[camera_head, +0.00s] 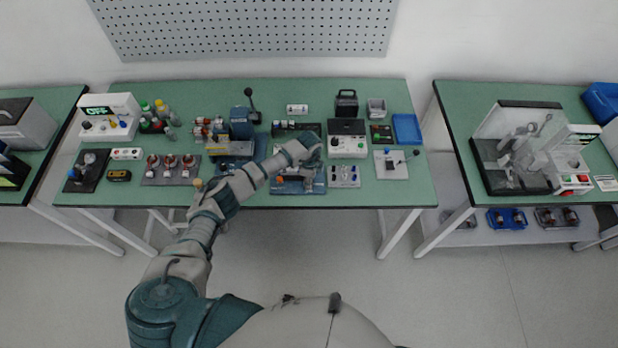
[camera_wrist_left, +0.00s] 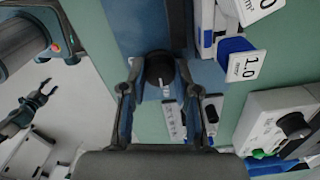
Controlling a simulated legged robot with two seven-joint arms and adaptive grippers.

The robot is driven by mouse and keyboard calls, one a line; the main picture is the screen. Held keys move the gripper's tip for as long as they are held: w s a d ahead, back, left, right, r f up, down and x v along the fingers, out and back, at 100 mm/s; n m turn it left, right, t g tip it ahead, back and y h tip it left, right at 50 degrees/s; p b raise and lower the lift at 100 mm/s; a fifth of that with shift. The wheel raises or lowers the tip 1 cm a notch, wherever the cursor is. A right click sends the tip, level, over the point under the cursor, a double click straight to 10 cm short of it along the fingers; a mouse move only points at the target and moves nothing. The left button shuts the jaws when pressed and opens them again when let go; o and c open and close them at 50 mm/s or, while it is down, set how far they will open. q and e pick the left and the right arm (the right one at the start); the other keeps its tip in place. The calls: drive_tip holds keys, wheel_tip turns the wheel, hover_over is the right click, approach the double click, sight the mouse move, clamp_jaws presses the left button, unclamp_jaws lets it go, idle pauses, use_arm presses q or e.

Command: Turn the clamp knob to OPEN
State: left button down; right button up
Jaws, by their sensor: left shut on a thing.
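The clamp knob (camera_wrist_left: 160,68) is round and black with a white mark on its face, in the upper middle of the left wrist view. My left gripper (camera_wrist_left: 160,92) has a finger on each side of it and is shut on it. In the head view my left gripper (camera_head: 312,150) is over the blue-based fixture (camera_head: 290,187) at the middle of the bench, and the knob is hidden there. I cannot read an OPEN label. A small dark gripper-like shape, perhaps my right gripper (camera_wrist_left: 38,102), shows against the floor in the left wrist view.
A white box with a black dial (camera_head: 348,146) stands close to the right of the gripper. A blue motor-like device (camera_head: 241,122) stands to the left. A small white block with blue parts (camera_head: 344,176) and a white plate (camera_head: 391,165) lie to the right.

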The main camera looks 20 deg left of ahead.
use_arm(q)
drive_tip(key=shift+w+r+n, duration=0.1)
drive_tip(key=shift+w+n, duration=0.05)
drive_tip(key=shift+n, duration=0.15)
drive_tip(key=c, duration=0.8)
unclamp_jaws()
drive_tip(key=shift+c, duration=0.2)
wheel_tip(320, 180, up, 12)
drive_tip(key=shift+f, duration=0.2)
